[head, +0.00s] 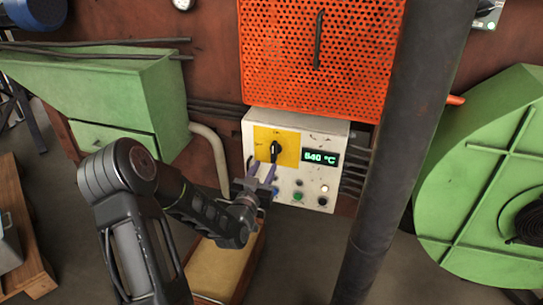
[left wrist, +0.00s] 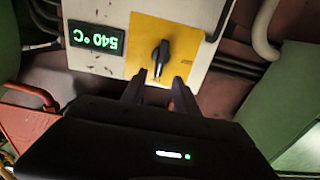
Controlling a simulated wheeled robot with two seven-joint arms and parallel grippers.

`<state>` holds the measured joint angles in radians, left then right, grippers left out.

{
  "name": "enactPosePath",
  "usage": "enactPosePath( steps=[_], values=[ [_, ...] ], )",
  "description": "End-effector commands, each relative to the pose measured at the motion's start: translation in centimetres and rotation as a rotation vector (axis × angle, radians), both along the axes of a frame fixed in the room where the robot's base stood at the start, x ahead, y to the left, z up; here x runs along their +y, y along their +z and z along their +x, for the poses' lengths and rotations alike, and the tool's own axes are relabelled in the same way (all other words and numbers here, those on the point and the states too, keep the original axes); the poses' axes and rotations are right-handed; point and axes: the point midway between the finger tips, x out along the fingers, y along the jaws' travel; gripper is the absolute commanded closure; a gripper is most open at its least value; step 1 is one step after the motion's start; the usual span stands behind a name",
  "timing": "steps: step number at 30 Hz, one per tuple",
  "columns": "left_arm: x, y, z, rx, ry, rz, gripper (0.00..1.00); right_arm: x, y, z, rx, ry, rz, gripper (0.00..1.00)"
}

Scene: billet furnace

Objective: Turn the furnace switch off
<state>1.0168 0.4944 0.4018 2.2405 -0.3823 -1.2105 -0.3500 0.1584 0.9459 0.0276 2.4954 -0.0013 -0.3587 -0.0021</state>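The furnace switch is a black rotary knob (head: 276,151) on a yellow plate (head: 290,147), on the front of a white control box (head: 330,135). In the head view its handle stands roughly upright. The knob (left wrist: 160,56) and yellow plate (left wrist: 187,40) also show in the left wrist view, upside down. My left gripper (head: 261,172) is just below and in front of the knob. In the left wrist view its two fingers (left wrist: 159,90) are apart with nothing between them, and the knob lies just beyond their tips. My right gripper is not in view.
A green-lit temperature display (head: 320,157) sits right of the switch, with several small buttons (head: 298,196) below. A dark column (head: 400,150) stands to the right. An orange perforated panel (head: 320,50) is above, a green blower housing (head: 490,180) at far right.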

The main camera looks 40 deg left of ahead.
Motion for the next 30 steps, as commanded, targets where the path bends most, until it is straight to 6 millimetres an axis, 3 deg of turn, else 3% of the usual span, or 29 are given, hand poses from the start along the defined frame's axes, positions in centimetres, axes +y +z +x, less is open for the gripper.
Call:
enactPosePath(
  steps=[5, 18, 28, 30],
  values=[
    [0.3, -0.1, 1.1, -0.001, 0.000, -0.001, 0.64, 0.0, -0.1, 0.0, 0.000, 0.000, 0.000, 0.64],
    [2.3, -0.1, 6.8, 0.000, 0.000, -0.003, 0.64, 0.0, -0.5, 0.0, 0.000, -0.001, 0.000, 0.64],
    [2.5, -0.1, 7.3, 0.001, 0.000, -0.003, 0.64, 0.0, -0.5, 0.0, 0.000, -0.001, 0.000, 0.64],
    [2.5, -0.1, 7.3, 0.001, 0.000, -0.003, 0.68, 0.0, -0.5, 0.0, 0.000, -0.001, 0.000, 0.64]
  ],
)
